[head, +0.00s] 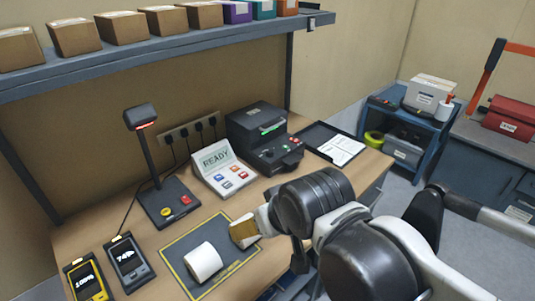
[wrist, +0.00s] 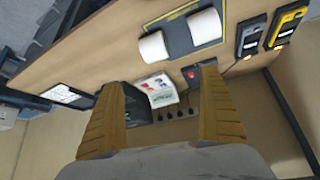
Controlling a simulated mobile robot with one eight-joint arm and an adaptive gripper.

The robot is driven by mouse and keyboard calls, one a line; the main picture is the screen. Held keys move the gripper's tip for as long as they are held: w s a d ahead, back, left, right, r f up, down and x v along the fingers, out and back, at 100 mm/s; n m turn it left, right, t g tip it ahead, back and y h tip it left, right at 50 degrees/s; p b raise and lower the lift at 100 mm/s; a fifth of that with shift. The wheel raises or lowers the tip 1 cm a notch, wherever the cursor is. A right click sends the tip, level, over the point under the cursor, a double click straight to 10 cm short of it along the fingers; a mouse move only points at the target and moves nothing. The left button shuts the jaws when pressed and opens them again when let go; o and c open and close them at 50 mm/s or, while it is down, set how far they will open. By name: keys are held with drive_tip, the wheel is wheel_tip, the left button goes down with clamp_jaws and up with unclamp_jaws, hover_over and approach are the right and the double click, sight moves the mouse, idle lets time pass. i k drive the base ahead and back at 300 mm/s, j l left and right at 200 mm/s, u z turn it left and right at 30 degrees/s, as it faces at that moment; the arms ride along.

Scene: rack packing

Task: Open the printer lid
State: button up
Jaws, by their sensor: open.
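The printer (head: 262,130) is a dark box with a green-lit strip on its front, at the back of the bench in the head view. Its lid (head: 255,111) looks shut. In the wrist view, part of the dark printer (wrist: 138,104) shows beside the left finger, which hides some of it. My gripper (head: 243,230) is nearer the front of the bench, in front of the printer and apart from it. In the wrist view, the two tan fingers of my gripper (wrist: 158,80) are wide apart with nothing held between them.
A READY control panel (head: 215,165) stands left of the printer, and a scanner stand (head: 150,160) further left. A white roll (head: 203,262) lies on a yellow-edged mat (head: 180,245); the wrist view shows a second roll (wrist: 153,47). A clipboard tray (head: 328,142) lies right. A box shelf (head: 150,56) hangs above.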

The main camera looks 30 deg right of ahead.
sight(253, 122)
drive_tip(key=i+l, duration=0.2)
drive_tip(key=l, duration=0.2)
drive_tip(key=i+l+u, duration=0.1)
drive_tip(key=l, duration=0.25)
drive_tip(key=i+l, duration=0.3)
drive_tip(key=l+u, duration=0.05)
drive_tip(key=l, duration=0.05)
